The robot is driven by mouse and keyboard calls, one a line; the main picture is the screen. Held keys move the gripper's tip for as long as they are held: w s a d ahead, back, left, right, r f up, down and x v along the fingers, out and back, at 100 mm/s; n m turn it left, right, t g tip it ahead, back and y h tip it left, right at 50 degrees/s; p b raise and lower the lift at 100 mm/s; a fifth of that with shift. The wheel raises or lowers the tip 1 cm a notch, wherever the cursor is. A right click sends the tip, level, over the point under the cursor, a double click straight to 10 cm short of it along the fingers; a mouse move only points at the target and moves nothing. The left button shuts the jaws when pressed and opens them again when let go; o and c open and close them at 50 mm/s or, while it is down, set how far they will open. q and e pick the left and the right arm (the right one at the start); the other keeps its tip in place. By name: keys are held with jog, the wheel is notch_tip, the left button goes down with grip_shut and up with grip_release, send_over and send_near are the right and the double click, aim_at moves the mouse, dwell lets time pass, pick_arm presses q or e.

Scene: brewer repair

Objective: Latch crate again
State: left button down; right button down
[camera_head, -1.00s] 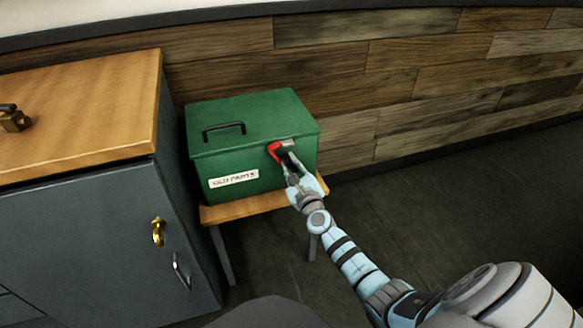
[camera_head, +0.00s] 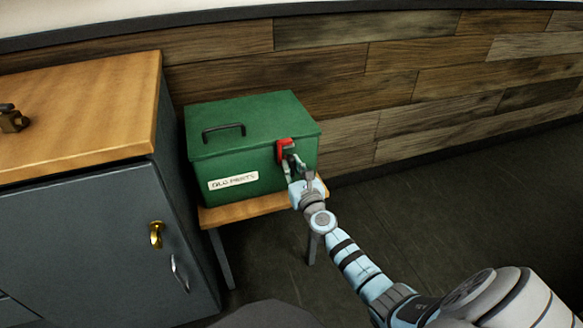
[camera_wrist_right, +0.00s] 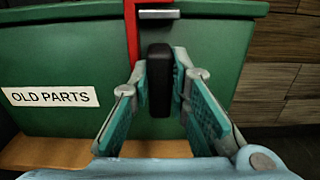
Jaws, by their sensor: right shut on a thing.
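The green crate (camera_head: 235,160) stands with its lid down and a white "OLD PARTS" label on its front. Its red latch (camera_head: 284,149) sits at the front right, running from the lid edge down the front face. In the right wrist view the red latch (camera_wrist_right: 132,30) is an upright bar beside a small grey metal piece (camera_wrist_right: 159,14). My right gripper (camera_head: 293,166) is at the latch. In the wrist view its fingers are shut on the latch's black grip (camera_wrist_right: 160,85). My left gripper is not in view.
The crate rests on a small wooden bench (camera_head: 245,208) against a plank wall. A grey cabinet (camera_head: 90,240) with a wooden top stands close on the left, with a brass lock (camera_head: 156,233) on its front. The dark floor at right is clear.

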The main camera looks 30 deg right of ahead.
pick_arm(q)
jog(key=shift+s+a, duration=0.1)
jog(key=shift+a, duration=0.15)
pick_arm(e)
jog(key=shift+f, duration=0.1)
jog(key=c, duration=1.5)
grip_release()
jog(key=shift+s, duration=0.3)
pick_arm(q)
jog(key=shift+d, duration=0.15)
pick_arm(e)
jog(key=v, duration=1.1)
jog(key=shift+s+a, duration=0.15)
jog(key=shift+s, duration=0.1)
